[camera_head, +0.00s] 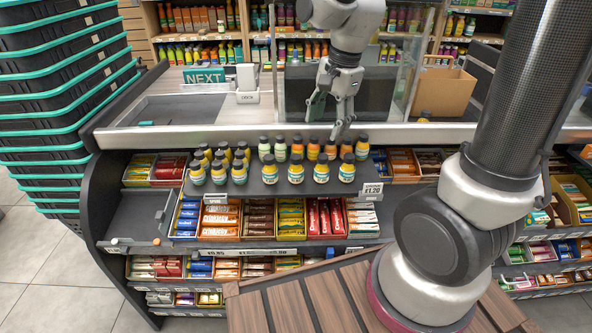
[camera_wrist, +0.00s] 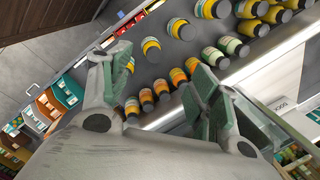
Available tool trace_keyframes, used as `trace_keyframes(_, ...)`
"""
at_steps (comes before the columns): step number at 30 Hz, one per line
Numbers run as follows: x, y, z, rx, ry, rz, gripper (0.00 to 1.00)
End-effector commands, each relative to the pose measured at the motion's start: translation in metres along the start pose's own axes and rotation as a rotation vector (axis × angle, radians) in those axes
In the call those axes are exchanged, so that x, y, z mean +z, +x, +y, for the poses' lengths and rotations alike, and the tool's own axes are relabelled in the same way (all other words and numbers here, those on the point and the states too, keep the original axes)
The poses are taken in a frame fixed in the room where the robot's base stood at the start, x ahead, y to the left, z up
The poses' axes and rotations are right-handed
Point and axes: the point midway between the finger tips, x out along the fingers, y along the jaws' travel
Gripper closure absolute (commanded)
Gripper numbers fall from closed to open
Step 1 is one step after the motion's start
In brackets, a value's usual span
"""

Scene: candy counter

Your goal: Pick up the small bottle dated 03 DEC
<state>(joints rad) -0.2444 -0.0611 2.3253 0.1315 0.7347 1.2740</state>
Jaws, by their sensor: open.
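Several small bottles with dark caps stand upright on the top shelf of the counter front. A front row includes yellow bottles with pale labels (camera_head: 321,171), and behind it are pale green bottles (camera_head: 280,150) and orange bottles (camera_head: 313,150). More yellow bottles (camera_head: 219,174) cluster at the left. No date can be read on any bottle, so I cannot tell which is dated 03 DEC. My gripper (camera_head: 328,117) is open and empty, above and behind the right part of the bottles. In the wrist view, orange bottles (camera_wrist: 162,90) show between its fingers, apart from them.
Candy boxes (camera_head: 325,217) fill the shelves below. A metal counter edge (camera_head: 230,135) runs behind the bottles, with a NEXT sign (camera_head: 204,76) and a clear screen above. The shelf's right end carries a price tag (camera_head: 372,188).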

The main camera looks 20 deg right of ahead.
Motion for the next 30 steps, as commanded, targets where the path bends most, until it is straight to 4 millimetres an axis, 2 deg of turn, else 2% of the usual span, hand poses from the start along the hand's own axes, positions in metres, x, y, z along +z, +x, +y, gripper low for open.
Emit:
trace_keyframes(1, 0.007, 0.022, -0.012, 0.031, 0.097, -0.014, 0.38)
trace_keyframes(3, 0.015, 0.048, -0.026, 0.061, 0.241, -0.022, 0.38)
trace_keyframes(7, 0.027, 0.082, -0.04, 0.097, 0.428, -0.024, 0.38)
trace_keyframes(12, 0.033, 0.101, -0.045, 0.113, 0.52, -0.021, 0.38)
trace_keyframes(20, 0.035, 0.131, -0.039, 0.117, 0.523, -0.02, 0.38)
trace_keyframes(27, 0.037, 0.166, -0.031, 0.116, 0.522, -0.021, 0.38)
trace_keyframes(30, 0.037, 0.173, -0.031, 0.113, 0.523, -0.021, 0.38)
